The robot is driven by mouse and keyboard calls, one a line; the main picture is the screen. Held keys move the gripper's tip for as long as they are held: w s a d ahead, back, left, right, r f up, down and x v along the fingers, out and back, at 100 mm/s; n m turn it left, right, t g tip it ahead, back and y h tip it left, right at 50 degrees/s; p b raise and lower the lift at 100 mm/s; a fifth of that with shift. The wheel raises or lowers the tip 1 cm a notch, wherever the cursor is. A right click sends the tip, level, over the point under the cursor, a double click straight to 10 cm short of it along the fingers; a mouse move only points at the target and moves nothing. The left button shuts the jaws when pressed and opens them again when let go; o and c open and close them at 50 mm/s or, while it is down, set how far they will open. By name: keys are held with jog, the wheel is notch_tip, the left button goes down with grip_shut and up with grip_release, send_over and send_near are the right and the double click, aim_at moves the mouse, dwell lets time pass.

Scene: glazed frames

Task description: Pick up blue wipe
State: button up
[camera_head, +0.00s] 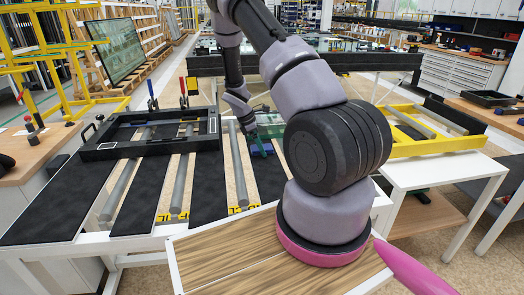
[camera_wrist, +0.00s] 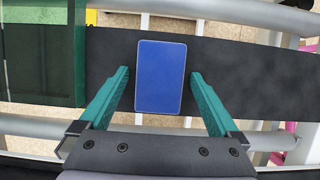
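The blue wipe (camera_wrist: 161,77) is a flat blue rectangle with a pale edge. In the wrist view it lies on a black padded strip (camera_wrist: 240,75), at the middle of the picture. My gripper (camera_wrist: 157,73) has two teal fingers, spread open, one on each side of the wipe. The fingertips appear beside its left and right edges, and nothing is held. Whether they touch the strip cannot be told. In the head view my gripper (camera_head: 262,146) is over the far right part of the work table, and my arm hides much of that area.
A black frame (camera_head: 150,146) lies on the table's left part, with black strips and grey rollers around it. A green glassy panel (camera_wrist: 40,60) lies left of the wipe in the wrist view. A wooden-topped surface (camera_head: 230,255) is near me. A yellow frame (camera_head: 430,145) stands right.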

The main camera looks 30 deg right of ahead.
jog(key=c, duration=1)
notch_tip(320, 180, up, 10)
jog(key=shift+r, duration=0.25)
jog(key=o, duration=0.6)
jog(key=c, duration=0.5)
jog(key=shift+s, duration=0.1)
